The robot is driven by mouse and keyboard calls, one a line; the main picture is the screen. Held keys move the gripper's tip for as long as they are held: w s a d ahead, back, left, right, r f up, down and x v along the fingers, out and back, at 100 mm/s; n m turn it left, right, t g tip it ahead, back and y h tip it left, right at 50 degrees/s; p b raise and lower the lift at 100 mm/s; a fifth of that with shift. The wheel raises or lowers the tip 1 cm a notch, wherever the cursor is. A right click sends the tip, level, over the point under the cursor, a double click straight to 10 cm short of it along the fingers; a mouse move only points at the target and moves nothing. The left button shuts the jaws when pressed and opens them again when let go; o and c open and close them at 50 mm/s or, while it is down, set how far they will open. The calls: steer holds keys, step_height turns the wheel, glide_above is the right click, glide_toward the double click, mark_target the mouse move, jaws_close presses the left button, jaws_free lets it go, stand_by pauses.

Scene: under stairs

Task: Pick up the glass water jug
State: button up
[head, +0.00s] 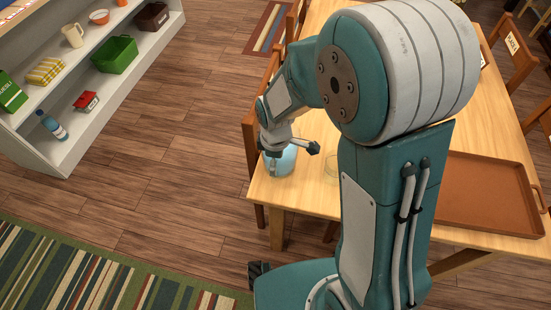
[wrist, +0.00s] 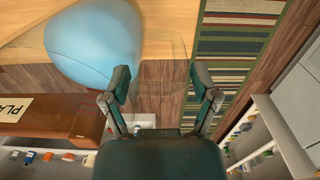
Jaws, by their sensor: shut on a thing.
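The glass water jug (head: 286,163), with pale blue water in it, is at the near left corner of the wooden table (head: 300,196). My gripper (head: 277,153) is at the jug from above and hides part of it. In the wrist view the blue water of the jug (wrist: 95,45) fills the upper left, with a faint clear glass outline beside it. My gripper (wrist: 160,84) shows there with its fingers apart on either side of clear glass, shut on the jug. Whether the jug's base touches the table is hidden.
A clear drinking glass (head: 332,166) stands just right of the jug. A brown tray (head: 488,196) lies on the table's right side. Chairs (head: 511,55) stand around the table. A white shelf (head: 104,82) with several goods is at the upper left. The wood floor between is clear.

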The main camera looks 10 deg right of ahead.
steer(key=shift+w+r, duration=0.1)
steer(key=shift+r, duration=1.55)
steer(key=s+d+r, duration=0.7)
steer(key=s+r, duration=0.2)
steer(key=s, duration=0.2)
steer(key=shift+s+d+r, duration=0.25)
steer(key=shift+s+r, duration=0.05)
steer(key=shift+s, duration=0.1)
steer(key=o, duration=0.6)
steer(key=c, duration=0.6)
